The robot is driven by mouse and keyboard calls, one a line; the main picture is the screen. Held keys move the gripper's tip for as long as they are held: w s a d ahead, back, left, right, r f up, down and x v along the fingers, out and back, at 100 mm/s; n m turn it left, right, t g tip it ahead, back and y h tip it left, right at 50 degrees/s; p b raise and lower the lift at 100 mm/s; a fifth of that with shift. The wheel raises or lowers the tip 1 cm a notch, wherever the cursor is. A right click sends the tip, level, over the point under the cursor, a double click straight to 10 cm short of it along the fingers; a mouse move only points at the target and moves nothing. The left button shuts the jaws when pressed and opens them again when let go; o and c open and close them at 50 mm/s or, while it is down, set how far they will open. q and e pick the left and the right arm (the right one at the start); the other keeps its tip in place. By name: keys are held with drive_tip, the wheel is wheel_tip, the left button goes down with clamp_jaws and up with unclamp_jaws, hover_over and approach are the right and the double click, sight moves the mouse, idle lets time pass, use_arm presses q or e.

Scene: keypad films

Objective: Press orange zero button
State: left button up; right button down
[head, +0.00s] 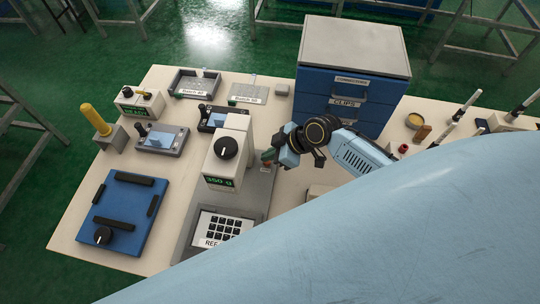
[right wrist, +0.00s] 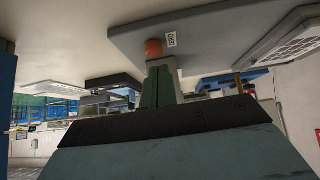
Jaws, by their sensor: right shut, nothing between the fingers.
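The orange zero button (right wrist: 154,48) shows in the right wrist view, a short cylinder on the grey base plate (right wrist: 205,30), beside a small white label (right wrist: 171,40). My right gripper (right wrist: 160,70) is shut and empty. Its green fingertips are right at the button; I cannot tell whether they touch it. The button is mostly hidden there. My left gripper is not in view.
A black keypad (head: 222,228) lies at the front of the scale's base. A blue plate with black bars (head: 122,208) lies to the left. A blue drawer cabinet (head: 350,95) stands behind my right gripper. Small trays (head: 195,82) are at the back.

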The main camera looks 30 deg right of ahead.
drive_tip(key=shift+f, duration=0.5)
